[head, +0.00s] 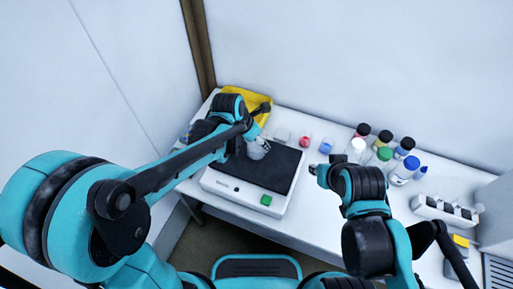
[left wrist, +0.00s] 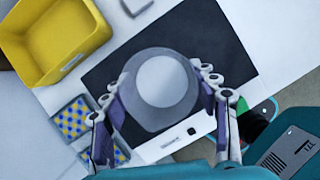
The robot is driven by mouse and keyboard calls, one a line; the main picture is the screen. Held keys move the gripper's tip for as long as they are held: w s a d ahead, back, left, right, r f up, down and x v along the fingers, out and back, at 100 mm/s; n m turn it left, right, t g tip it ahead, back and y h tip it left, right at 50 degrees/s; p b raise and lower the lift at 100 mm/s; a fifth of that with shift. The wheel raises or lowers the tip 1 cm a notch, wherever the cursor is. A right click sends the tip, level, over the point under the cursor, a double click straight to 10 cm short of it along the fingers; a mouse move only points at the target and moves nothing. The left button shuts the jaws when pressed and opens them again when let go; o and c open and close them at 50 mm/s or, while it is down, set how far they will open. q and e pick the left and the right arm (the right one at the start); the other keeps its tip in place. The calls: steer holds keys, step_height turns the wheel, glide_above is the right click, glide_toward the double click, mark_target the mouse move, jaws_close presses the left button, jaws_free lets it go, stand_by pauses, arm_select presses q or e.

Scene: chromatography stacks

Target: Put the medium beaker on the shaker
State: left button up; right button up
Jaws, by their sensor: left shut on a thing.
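The medium beaker (head: 257,149), a clear glass vessel, is at the left part of the shaker's black top in the head view. In the left wrist view the beaker (left wrist: 160,82) is seen from above, between the fingers. My left gripper (head: 254,137) is shut on it; its fingers also show on both sides in the left wrist view (left wrist: 160,100). The shaker (head: 232,188) is a white box with a black top and a green button; it lies under the beaker (left wrist: 205,38). I cannot tell whether the beaker touches the top. My right gripper (head: 318,174) is right of the shaker; its jaws are unclear.
A yellow bin (head: 262,98) stands behind my left arm and shows in the left wrist view (left wrist: 55,40). Several capped bottles (head: 381,155) stand at the back right. A white rack (head: 445,213) is farther right. Small red and blue items (head: 326,147) lie behind the shaker.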

arm_select(q)
steer(key=shift+f+b, duration=0.85)
steer(key=shift+f, duration=1.1)
steer(key=shift+f, duration=0.15)
steer(key=o, duration=1.5)
